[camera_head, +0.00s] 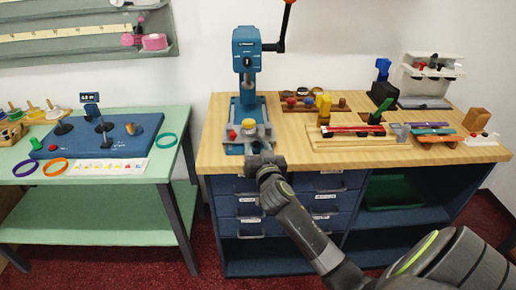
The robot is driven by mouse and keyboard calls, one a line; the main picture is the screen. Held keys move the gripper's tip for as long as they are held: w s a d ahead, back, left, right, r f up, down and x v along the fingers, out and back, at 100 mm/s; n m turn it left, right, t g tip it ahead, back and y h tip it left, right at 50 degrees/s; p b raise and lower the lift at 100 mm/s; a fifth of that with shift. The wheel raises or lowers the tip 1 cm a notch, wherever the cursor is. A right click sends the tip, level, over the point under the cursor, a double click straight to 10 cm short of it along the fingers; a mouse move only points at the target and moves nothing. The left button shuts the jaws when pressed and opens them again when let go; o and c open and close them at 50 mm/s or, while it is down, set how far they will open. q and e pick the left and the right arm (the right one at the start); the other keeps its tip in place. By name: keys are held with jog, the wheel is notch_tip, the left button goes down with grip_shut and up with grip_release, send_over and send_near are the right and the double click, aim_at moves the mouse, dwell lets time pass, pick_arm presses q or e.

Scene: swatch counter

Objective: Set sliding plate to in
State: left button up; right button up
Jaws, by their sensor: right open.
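A blue press (246,60) with a black lever and orange knob stands at the left of the wooden workbench top. At the front of its base is a grey sliding plate (235,131) with a small yellow round piece (248,123) on it. My right gripper (258,150) is open at the bench's front edge, just in front of the plate. Its fingers hide part of the plate's front, and I cannot tell whether they touch it. My left gripper is out of view.
Right of the press, a rack of coloured knobs (302,101), a wooden tray (345,143) and coloured blocks fill the bench. Blue drawers (330,181) lie under the bench top. A green table (88,200) with a blue board (95,137) stands left.

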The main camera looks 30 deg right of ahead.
jog(key=shift+w, duration=0.1)
jog(key=shift+c, duration=0.4)
grip_shut()
jog(key=shift+w+d, duration=0.2)
jog(key=b+x, duration=0.1)
jog(key=x, duration=0.1)
jog(key=b+x, duration=0.1)
jog(key=shift+w+d+f, duration=0.1)
jog(key=shift+w+d, duration=0.15)
jog(key=shift+d, duration=0.25)
jog(key=shift+s, duration=0.1)
jog(key=shift+o, duration=0.4)
grip_release()
jog(key=shift+a, duration=0.1)
